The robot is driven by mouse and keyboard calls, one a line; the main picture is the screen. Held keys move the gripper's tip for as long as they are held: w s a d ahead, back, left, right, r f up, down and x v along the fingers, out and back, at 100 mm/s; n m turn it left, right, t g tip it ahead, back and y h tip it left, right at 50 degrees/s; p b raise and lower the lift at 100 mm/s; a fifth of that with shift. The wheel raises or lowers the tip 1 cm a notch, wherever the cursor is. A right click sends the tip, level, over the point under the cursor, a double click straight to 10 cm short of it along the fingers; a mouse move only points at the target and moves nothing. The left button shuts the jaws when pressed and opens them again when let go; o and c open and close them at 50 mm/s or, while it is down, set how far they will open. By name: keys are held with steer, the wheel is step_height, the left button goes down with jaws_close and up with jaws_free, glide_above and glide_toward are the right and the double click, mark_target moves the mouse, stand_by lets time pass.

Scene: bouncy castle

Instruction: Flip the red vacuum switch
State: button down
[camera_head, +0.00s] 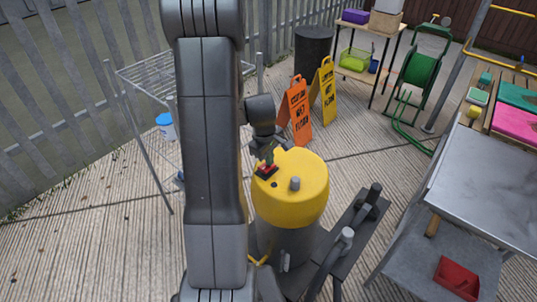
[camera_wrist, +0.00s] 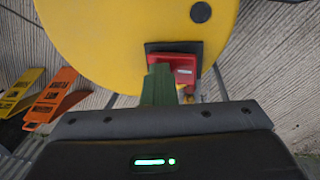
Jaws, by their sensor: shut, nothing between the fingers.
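The vacuum has a yellow round top (camera_head: 308,190) on a grey drum and stands in the middle of the head view. Its red switch (camera_head: 264,172) sits on a dark plate at the left part of the top. In the wrist view the red switch (camera_wrist: 184,68) lies on its black plate (camera_wrist: 192,47), partly hidden by my fingers. My gripper (camera_wrist: 160,72) is shut and empty, with its green fingers at the left side of the switch; I cannot tell if they touch it. In the head view my gripper (camera_head: 268,156) is just above the switch.
An orange sign (camera_head: 297,110) and a yellow sign (camera_head: 326,88) stand behind the vacuum. A drying rack (camera_head: 155,75) is at left. A metal table (camera_head: 490,185) with a red tray (camera_head: 457,278) on its lower shelf is at right. A green hose reel (camera_head: 421,68) stands at the back right.

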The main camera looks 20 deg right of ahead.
steer(key=shift+s+a+f, duration=0.15)
steer(key=shift+a, duration=0.05)
steer(key=shift+s+a, duration=0.3)
steer(key=shift+a, duration=0.3)
steer(key=shift+r, duration=0.6)
step_height(320, 180, up, 13)
steer(key=s+a+p, duration=0.1)
steer(key=a+p, duration=0.1)
steer(key=shift+s+a+f+p, duration=0.15)
steer(key=shift+s+a+p, duration=0.1)
steer(key=shift+p, duration=0.1)
